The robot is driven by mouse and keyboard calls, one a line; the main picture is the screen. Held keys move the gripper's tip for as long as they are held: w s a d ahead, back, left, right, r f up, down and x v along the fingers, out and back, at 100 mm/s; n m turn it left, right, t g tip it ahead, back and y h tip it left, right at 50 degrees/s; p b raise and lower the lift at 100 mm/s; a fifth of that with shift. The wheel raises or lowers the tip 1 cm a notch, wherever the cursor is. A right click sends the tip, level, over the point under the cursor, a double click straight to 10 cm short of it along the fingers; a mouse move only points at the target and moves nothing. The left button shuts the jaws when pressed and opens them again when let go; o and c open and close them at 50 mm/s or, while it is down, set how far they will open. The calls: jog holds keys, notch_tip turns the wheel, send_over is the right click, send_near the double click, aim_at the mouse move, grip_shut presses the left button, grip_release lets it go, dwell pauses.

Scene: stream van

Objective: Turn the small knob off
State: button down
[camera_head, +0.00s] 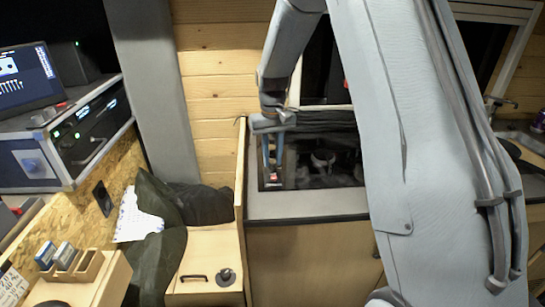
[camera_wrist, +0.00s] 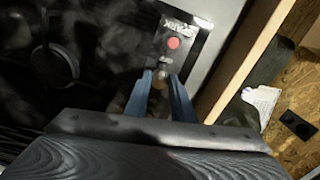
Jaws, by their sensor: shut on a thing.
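The small knob (camera_wrist: 161,82) shows in the wrist view as a dim, brownish round shape between the tips of my gripper (camera_wrist: 163,76). The two blue fingers are closed around it, one on each side. Its pointing direction cannot be made out. In the head view my gripper (camera_head: 273,168) reaches down to the left end of the dark stove top, and the knob is hidden there by the fingers.
The dark hob (camera_head: 322,160) with a burner (camera_wrist: 55,64) lies beside the fingers. A wooden edge panel (camera_head: 240,170) stands close to the left of my gripper. A dark green jacket (camera_head: 160,240) and a wooden box (camera_head: 205,262) are further left.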

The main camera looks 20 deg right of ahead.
aim_at(273, 161)
jog(key=shift+w+r, duration=0.1)
jog(key=shift+w, duration=0.05)
jog(key=c, duration=1.5)
grip_release()
jog(key=shift+r+b, duration=1.1)
jog(key=shift+r, duration=2.75)
jog(key=shift+t, duration=0.6)
jog(key=s+f, duration=0.2)
jog(key=s, duration=0.7)
jog(key=s+f, duration=0.3)
jog(key=s, duration=0.5)
jog(key=s+f, duration=0.2)
jog(key=s, duration=0.7)
jog(key=shift+s+f, duration=0.25)
jog(key=shift+s, duration=0.05)
jog(key=shift+c, duration=0.3)
